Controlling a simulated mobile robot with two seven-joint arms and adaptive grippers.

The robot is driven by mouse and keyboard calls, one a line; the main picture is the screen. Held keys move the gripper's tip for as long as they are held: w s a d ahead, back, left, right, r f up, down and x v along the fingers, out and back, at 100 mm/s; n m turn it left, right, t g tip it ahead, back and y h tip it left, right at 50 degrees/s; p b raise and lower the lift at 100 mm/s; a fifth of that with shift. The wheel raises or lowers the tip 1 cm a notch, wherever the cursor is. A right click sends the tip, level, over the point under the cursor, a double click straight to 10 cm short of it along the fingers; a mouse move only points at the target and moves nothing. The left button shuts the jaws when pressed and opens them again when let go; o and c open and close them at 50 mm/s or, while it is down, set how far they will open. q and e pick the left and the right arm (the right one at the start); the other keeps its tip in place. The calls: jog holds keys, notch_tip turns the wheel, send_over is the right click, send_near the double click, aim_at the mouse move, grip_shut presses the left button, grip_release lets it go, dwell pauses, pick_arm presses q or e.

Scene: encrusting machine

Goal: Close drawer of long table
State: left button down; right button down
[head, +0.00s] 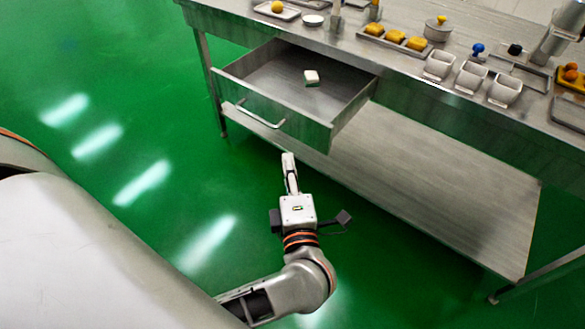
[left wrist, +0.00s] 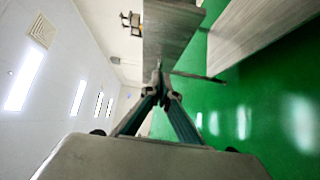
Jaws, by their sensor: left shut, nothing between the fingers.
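The long steel table (head: 430,110) runs across the upper right of the head view. Its drawer (head: 300,127) is pulled out toward me, with a bar handle (head: 262,117) on its front. My right gripper is out of view.
Trays with yellow food (head: 395,36), white containers (head: 470,77) and a lidded pot (head: 438,28) stand on the tabletop. A lower shelf (head: 430,185) spans beneath the table. The green floor (head: 110,90) left of the drawer is clear.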

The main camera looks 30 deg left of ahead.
aim_at(295, 125)
pick_arm(q)
jog(key=w+a, duration=0.1)
jog(key=w, duration=0.1)
jog(key=w+a, duration=0.1)
jog(key=w, duration=0.1)
jog(key=w+a+b, duration=0.1)
jog(key=w, duration=0.2)
jog(key=shift+a+f, duration=0.1)
jog(key=shift+a, duration=0.05)
jog(key=shift+w, duration=0.55)
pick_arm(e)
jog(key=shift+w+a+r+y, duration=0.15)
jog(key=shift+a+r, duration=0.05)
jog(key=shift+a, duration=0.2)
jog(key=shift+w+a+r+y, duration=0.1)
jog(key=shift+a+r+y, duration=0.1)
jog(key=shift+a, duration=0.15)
pick_arm(q)
jog(key=shift+w, duration=0.15)
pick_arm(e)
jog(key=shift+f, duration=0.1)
